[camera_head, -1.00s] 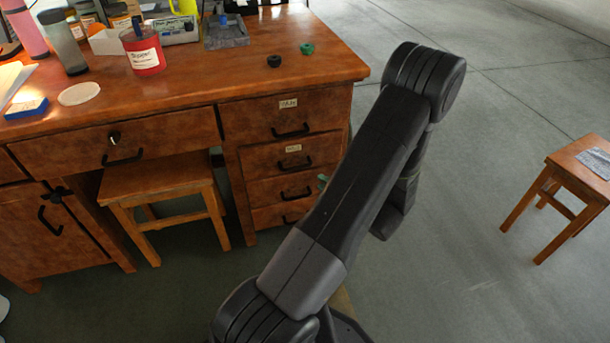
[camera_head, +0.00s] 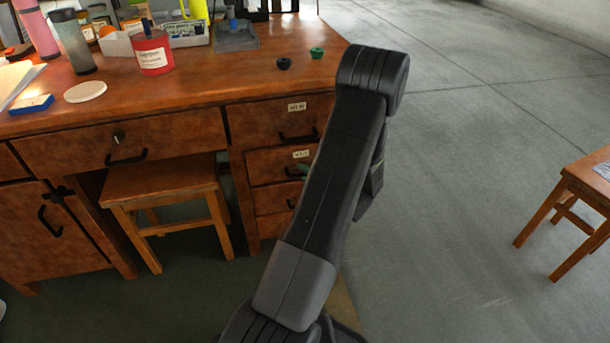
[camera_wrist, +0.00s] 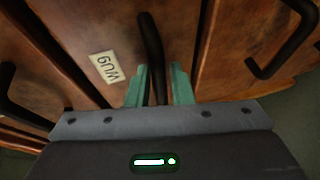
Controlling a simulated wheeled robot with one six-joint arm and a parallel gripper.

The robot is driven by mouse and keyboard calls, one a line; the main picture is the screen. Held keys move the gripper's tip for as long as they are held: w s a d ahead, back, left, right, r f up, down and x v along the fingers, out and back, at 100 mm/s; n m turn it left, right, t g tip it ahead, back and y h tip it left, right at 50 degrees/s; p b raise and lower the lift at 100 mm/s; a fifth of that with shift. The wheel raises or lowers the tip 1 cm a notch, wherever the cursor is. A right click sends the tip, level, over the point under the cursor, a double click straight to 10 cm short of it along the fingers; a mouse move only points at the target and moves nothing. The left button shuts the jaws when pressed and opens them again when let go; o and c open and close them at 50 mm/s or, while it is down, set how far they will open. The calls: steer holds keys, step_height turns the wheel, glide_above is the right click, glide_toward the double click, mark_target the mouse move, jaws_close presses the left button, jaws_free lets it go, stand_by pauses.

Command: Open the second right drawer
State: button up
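The second right drawer (camera_head: 270,167) is in the right-hand stack of the wooden desk, below the top drawer. It looks closed, bears a small white label (camera_head: 301,154), and is partly hidden by my arm. In the wrist view its dark bar handle (camera_wrist: 152,45) runs down between the two green fingers of my gripper (camera_wrist: 160,88). The fingers are apart, one on each side of the handle, with a gap visible. In the head view only a bit of green finger shows beside the handle; my arm hides the rest.
The top drawer (camera_head: 262,120) and lower drawers have similar handles. A wooden stool (camera_head: 165,180) stands under the desk, left of the stack. Another stool (camera_head: 580,190) is at far right. The floor right of my arm is clear.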

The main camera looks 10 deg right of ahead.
jaws_close()
steer(key=s+p, duration=0.6)
steer(key=s, duration=2)
steer(key=shift+s+d, duration=0.4)
jaws_free()
steer(key=p+v, duration=0.3)
steer(key=v, duration=1)
steer(key=shift+s+d+p, duration=0.25)
steer(key=shift+s+p, duration=0.05)
steer(key=shift+r, duration=0.1)
